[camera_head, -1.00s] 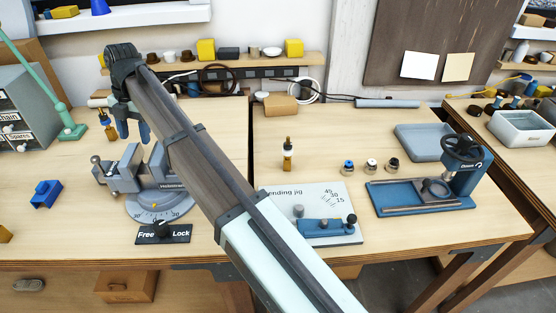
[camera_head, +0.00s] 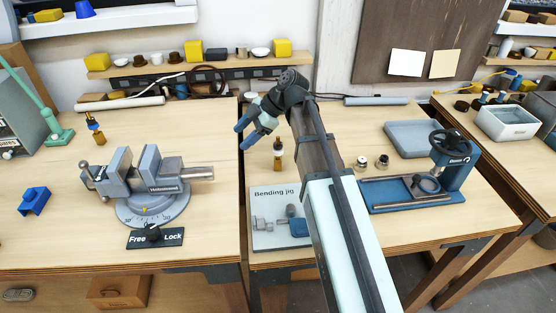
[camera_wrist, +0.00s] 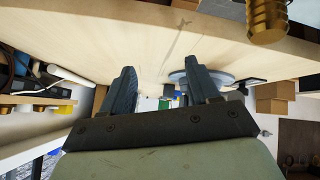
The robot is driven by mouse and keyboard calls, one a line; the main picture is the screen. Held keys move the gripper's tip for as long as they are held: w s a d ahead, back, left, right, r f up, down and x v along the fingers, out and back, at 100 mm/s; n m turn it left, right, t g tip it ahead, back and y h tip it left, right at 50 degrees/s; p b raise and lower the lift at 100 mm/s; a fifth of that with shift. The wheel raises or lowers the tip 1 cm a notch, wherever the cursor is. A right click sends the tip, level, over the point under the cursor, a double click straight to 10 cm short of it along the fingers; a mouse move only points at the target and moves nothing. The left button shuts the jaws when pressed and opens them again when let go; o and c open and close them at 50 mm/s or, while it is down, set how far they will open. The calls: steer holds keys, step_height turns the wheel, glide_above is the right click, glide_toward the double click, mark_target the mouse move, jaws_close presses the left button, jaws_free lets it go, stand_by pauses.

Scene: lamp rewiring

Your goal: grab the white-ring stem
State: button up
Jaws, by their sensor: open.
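Two small stems stand on the right bench: one (camera_head: 362,163) beside my arm, and another (camera_head: 382,162) to its right. The blue-topped piece of the earlier view is hidden behind my arm. My gripper (camera_head: 243,134) is open and empty above the gap between the benches, left of the stems. Its two spread fingers show in the wrist view (camera_wrist: 160,75), with nothing between them. No stem can be made out there.
A brass-and-black piece (camera_head: 277,157) stands close to my gripper; a brass part (camera_wrist: 266,22) shows in the wrist view. The bending jig (camera_head: 262,215) lies in front, partly behind my arm. A vise (camera_head: 150,180) is left; a blue press (camera_head: 462,180) and tray (camera_head: 410,138) are right.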

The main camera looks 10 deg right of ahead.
mark_target(281, 144)
steer(key=s+d+r+m+t+y, duration=0.1)
steer(key=s+d+m+t+y, duration=0.3)
steer(key=d, duration=0.6)
steer(key=s+d+m+t, duration=0.25)
steer(key=d+m, duration=0.25)
steer(key=d, duration=0.4)
steer(key=shift+g, duration=0.45)
steer(key=shift+x, duration=6.6)
steer(key=shift+s+f, duration=0.1)
steer(key=shift+f, duration=0.05)
jaws_close()
steer(key=shift+d, duration=0.1)
